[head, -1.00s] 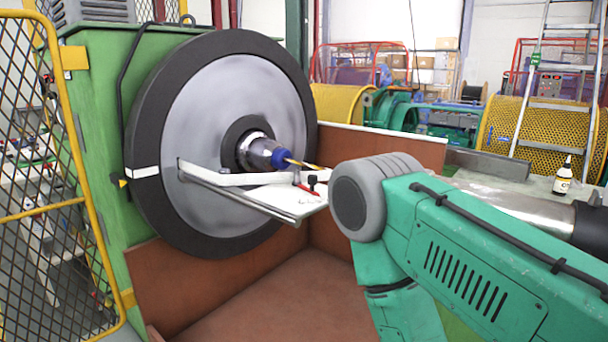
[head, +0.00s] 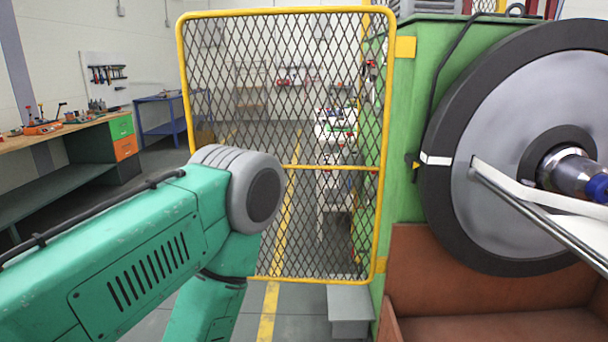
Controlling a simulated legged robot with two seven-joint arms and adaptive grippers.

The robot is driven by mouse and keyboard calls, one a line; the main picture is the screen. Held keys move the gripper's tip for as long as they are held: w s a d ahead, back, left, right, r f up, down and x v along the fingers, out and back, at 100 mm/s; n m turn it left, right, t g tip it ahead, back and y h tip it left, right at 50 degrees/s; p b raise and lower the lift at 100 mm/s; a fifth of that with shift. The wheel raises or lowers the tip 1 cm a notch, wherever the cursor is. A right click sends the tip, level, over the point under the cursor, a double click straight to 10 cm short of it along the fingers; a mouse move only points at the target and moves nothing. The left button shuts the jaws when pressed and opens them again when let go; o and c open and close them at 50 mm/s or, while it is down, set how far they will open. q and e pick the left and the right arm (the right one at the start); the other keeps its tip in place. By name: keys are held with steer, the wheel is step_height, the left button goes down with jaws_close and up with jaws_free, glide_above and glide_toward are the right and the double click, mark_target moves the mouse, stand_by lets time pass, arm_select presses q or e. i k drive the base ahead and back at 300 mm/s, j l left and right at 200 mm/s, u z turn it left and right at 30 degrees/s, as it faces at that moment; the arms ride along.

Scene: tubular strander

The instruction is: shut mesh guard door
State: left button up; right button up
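The mesh guard door (head: 285,167) has a yellow tube frame and dark diamond mesh. It stands upright in the middle of the head view, its right edge beside the green machine housing (head: 410,150). It reaches out to the left of the housing, and the floor and shelves show through it. My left arm comes in from the left and covers the door's lower left corner. My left gripper is out of view below the picture, and I cannot tell whether the arm touches the door. My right gripper is not in view.
A large grey and black wheel (head: 470,200) is at the right, above a brown-walled pit (head: 500,325). A wooden workbench (head: 60,135) and a blue table (head: 160,118) are at the left. A grey step (head: 349,308) stands below the door. The floor behind is open.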

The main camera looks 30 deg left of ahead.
mark_target(199, 139)
steer(key=j+z, duration=0.15)
steer(key=j, duration=0.25)
steer(key=k+j+z, duration=0.15)
steer(key=j, duration=0.2)
steer(key=j+z, duration=0.15)
steer(key=j, duration=0.25)
steer(key=j+z, duration=0.45)
steer(key=j, duration=2.25)
steer(key=j+z, duration=0.25)
steer(key=j, duration=0.15)
steer(key=j+z, duration=0.2)
steer(key=j, duration=0.25)
steer(key=k+j+z, duration=0.1)
steer(key=j+z, duration=0.15)
steer(key=j, duration=0.15)
steer(key=j+z, duration=0.2)
steer(key=j, duration=0.2)
steer(key=k+j+z, duration=0.45)
steer(key=j, duration=0.3)
steer(key=i+j+z, duration=0.2)
steer(key=j, duration=0.15)
steer(key=j+z, duration=0.15)
steer(key=j, duration=0.25)
steer(key=i+j+z, duration=0.2)
steer(key=j, duration=0.2)
steer(key=j+u, duration=0.15)
steer(key=j, duration=0.2)
